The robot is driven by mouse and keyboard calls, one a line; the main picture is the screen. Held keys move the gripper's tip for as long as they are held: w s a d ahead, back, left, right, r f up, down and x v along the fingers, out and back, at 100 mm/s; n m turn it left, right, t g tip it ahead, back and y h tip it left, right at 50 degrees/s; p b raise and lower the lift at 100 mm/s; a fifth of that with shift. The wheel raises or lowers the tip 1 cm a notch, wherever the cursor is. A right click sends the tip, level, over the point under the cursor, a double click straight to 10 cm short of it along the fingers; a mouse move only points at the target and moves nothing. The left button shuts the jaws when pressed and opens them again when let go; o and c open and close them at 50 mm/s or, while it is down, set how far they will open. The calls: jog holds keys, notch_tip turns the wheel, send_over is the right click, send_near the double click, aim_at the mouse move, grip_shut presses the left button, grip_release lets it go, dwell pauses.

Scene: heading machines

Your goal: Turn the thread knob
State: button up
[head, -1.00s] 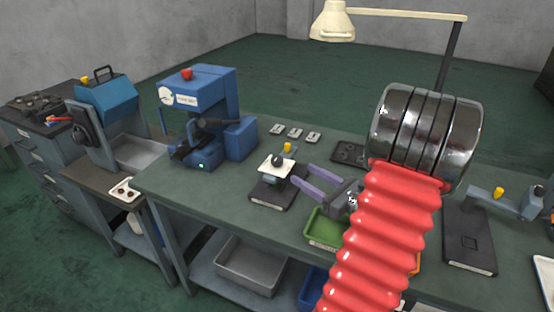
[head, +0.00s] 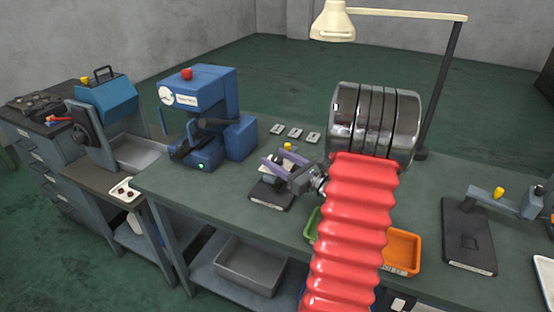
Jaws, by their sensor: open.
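A small fixture with a black base (head: 270,197) stands on the green bench, left of my arm. It has a white plate (head: 266,171) and a yellow knob (head: 287,147) on top. My gripper (head: 275,161), with two purple fingers, is open and reaches over this fixture from the right. The fingers overlap the plate and hide the dark round part on it. I cannot tell which part is the thread knob, or whether the fingers touch it.
A blue machine (head: 205,120) with a red button stands left of the fixture. Small metal plates (head: 296,133) lie behind it. An orange tray (head: 402,250) and a green tray (head: 310,227) are partly behind my red arm. Another black-based fixture (head: 467,235) stands right.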

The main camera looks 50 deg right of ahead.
jog(key=shift+w, duration=0.25)
jog(key=shift+c, duration=0.7)
jog(key=c, duration=0.9)
